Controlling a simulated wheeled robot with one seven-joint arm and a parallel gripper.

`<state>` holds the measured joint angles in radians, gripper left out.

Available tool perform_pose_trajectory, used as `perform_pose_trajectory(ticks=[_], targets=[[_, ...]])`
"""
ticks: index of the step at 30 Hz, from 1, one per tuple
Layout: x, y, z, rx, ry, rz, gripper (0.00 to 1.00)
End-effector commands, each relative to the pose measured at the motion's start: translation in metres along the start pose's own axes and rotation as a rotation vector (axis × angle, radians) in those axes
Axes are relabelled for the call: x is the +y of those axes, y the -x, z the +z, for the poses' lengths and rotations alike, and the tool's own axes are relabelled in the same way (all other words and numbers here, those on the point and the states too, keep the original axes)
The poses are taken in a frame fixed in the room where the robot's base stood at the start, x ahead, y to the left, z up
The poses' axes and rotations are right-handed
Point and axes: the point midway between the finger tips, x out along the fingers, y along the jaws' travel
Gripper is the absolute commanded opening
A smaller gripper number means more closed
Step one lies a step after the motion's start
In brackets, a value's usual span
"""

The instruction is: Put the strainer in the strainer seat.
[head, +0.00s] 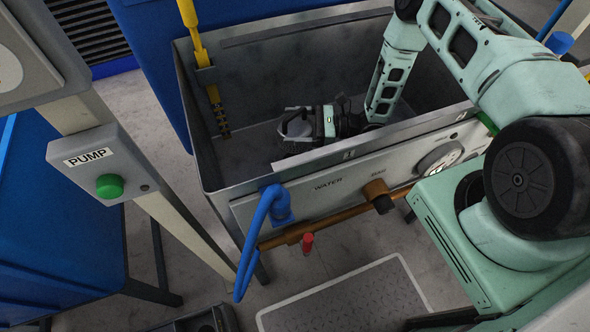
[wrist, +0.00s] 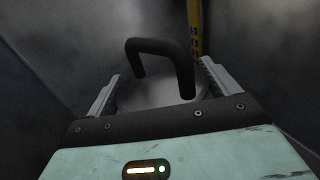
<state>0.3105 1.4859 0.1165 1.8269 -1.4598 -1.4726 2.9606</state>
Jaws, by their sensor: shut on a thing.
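The strainer, a grey round body (wrist: 165,93) with a black arched handle (wrist: 160,46), sits between the two fingers of my gripper (wrist: 160,88) in the wrist view. The gripper is shut on it. In the head view my gripper (head: 302,122) reaches down inside the grey metal tank (head: 240,100), with the strainer (head: 292,127) at its left end. I cannot make out the strainer seat in either view. The strainer's underside is hidden, so I cannot tell whether it touches anything below.
A yellow pole (head: 201,60) stands at the tank's left inner wall; it also shows in the wrist view (wrist: 195,30). The tank's front wall carries a panel (head: 330,185) and a blue hose (head: 262,215). A PUMP box (head: 100,165) with a green button stands left.

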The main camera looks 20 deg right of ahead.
Motion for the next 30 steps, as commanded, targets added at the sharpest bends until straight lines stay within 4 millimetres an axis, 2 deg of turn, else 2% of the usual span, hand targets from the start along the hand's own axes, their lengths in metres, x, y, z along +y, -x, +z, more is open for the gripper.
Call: perform_pose_trajectory(ticks=[12, 17, 22, 30], targets=[[0.001, 0.000, -0.062, -0.001, 0.000, 0.000, 0.59], [0.000, 0.000, -0.076, -0.001, 0.000, 0.000, 0.59], [0.001, 0.000, -0.100, -0.001, -0.001, 0.000, 0.59], [0.000, 0.000, -0.106, -0.001, 0.000, 0.000, 0.59]])
